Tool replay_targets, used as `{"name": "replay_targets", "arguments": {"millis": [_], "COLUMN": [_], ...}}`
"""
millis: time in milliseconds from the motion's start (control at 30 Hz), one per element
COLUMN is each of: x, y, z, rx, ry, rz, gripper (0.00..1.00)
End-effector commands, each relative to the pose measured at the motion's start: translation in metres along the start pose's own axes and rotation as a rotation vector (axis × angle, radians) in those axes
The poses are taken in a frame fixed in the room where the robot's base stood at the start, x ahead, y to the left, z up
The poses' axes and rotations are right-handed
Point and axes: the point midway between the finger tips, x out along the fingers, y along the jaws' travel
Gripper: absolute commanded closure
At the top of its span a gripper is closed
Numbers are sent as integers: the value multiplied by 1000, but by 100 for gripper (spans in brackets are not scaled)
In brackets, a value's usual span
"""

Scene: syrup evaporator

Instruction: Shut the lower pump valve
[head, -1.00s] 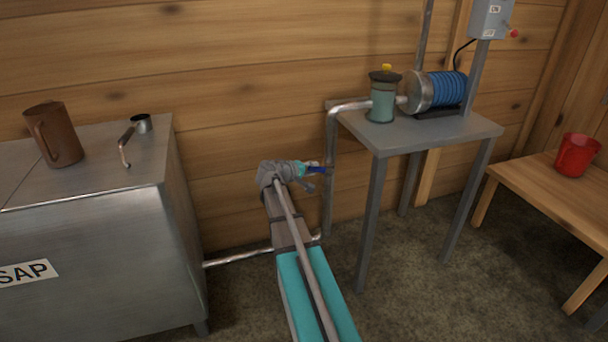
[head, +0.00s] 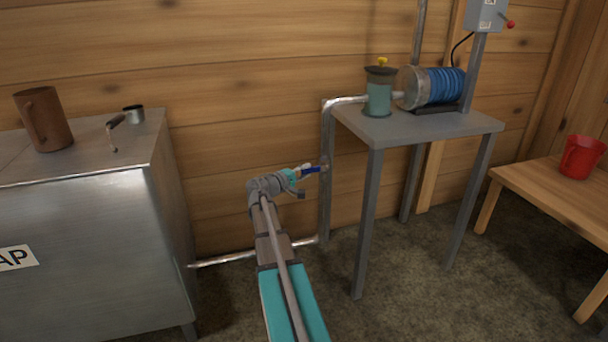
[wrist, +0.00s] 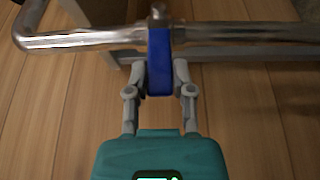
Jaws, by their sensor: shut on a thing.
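A blue valve handle (head: 312,169) sits on the vertical metal pipe (head: 328,135) left of the pump table. In the wrist view the blue handle (wrist: 159,62) lies across the pipe (wrist: 235,32), roughly at right angles to it. My gripper (head: 300,171) reaches the handle from the left. In the wrist view my gripper (wrist: 163,78) has one grey finger on each side of the handle and is shut on it. The fingers hide part of the handle's sides.
The grey pump table (head: 415,128) carries a blue pump (head: 445,86) and a green-blue canister (head: 380,92). A steel SAP tank (head: 90,225) stands at left. A low pipe (head: 225,259) runs along the wall.

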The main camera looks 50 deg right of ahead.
Motion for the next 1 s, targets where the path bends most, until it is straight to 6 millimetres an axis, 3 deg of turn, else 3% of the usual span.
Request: {"name": "replay_targets", "arguments": {"millis": [433,467,600,1000], "x": [7,8,10,12], "y": [-1,-2,-1,-1], "z": [6,6,8,10], "rx": [-1,-1,-1,-2], "ry": [-8,-9,-14,-19], "rz": [1,1,2,3], "gripper": [100,64,38,34]}}
